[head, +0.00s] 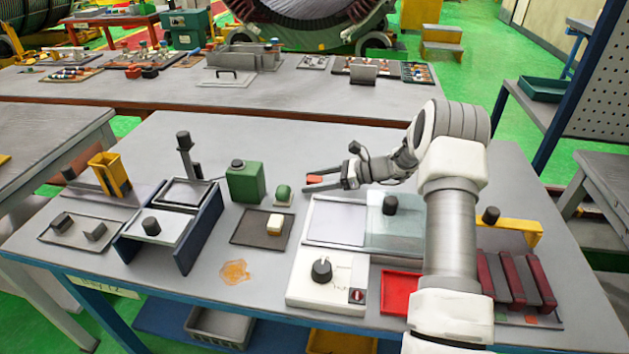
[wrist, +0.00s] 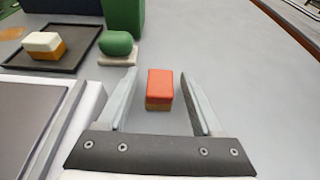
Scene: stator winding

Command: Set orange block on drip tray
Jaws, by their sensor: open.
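The orange block (wrist: 160,85), with a red-orange top and tan lower part, stands between the fingers of my open gripper (wrist: 157,78). A gap shows on each side of it, so neither finger appears to touch it. In the head view, the block (head: 315,179) shows at the fingertips of my gripper (head: 309,182), near the back of the table. A flat dark tray (head: 244,239), perhaps the drip tray, lies left of my gripper. It holds a cream-topped yellow-brown block (head: 275,224) and also shows upper left in the wrist view (wrist: 80,60).
A green rounded piece (head: 283,192) on a pale base stands between the dark tray and my gripper, near a green canister (head: 245,183). A white-framed panel (head: 337,222) and knob box (head: 325,285) lie nearer. A red tray (head: 401,290) is at the front.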

